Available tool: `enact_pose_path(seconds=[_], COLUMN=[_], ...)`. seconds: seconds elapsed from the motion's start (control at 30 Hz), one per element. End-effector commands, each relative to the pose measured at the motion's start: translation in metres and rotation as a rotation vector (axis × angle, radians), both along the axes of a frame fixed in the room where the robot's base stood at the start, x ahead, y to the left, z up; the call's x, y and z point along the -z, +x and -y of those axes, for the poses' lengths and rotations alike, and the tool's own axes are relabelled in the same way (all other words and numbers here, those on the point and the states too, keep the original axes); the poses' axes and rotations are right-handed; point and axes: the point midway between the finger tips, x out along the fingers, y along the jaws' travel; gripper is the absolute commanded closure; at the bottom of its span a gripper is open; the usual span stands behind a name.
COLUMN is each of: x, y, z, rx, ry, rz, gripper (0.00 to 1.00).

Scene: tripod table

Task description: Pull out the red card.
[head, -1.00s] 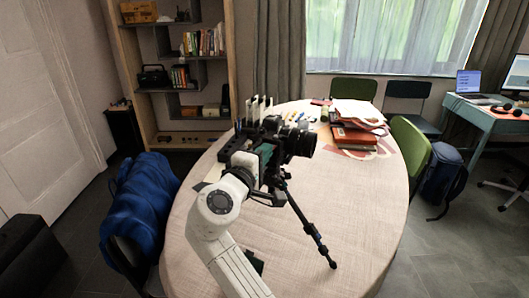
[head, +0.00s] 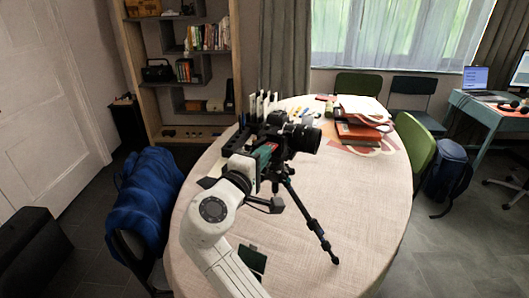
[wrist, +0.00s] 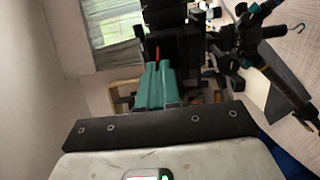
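A black camera (head: 297,137) stands on a black tripod (head: 312,228) on the table. In the wrist view, a thin red strip (wrist: 157,53), which looks like the red card, stands out against a dark body. My gripper's teal fingers (wrist: 157,68) lie close together just below the strip. The strip lines up with the left finger, and I cannot tell whether they touch. In the head view, my gripper (head: 268,153) is at the left side of the camera. Its fingertips are hard to separate from the camera there, and I cannot make out the card.
White upright pieces (head: 262,104) stand in a dark holder behind the camera. Red folders and papers (head: 358,132) lie at the table's back right. A dark green flat thing (head: 252,259) lies beside my arm. The table's front right (head: 370,220) is clear. A blue jacket (head: 150,205) hangs at left.

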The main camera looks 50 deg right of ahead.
Motion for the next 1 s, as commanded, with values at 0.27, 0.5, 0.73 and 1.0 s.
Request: enact_pose_path(seconds=[0.27,0.5,0.73,1.0], x=[0.000,0.000,0.000,0.000], y=[-0.003,-0.005,-0.006,-0.006], z=[-0.013,-0.022,-0.024,-0.024], rx=[-0.001,0.000,0.000,0.000], ry=[0.001,0.001,0.000,0.000], rz=[0.000,0.000,0.000,0.000], gripper=[1.00,1.00,1.00,1.00])
